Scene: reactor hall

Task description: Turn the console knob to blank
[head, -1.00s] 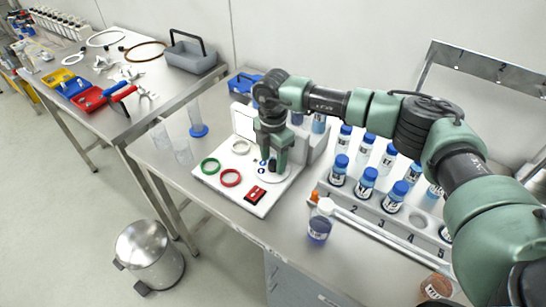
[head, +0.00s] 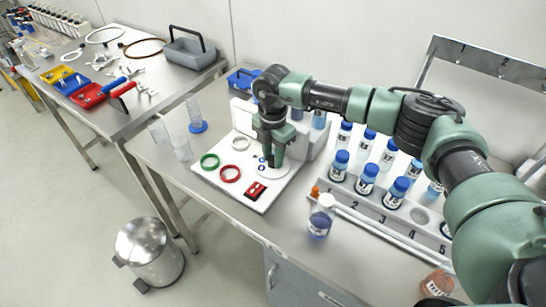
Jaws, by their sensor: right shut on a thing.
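The console (head: 212,179) is a white slab lying on the bench, with green, red and white rings, a red switch block and a round white dial (head: 279,171) with small blue marks. My right gripper (head: 270,163) points down over this dial, with its fingers closed at the dial's middle. The knob itself is hidden between and behind the fingers, so its pointing direction cannot be read. My left gripper is not in the head view.
Clear cylinders and beakers (head: 181,148) stand to the left. A steel bin (head: 148,252) is on the floor. A second table (head: 165,100) holds tools.

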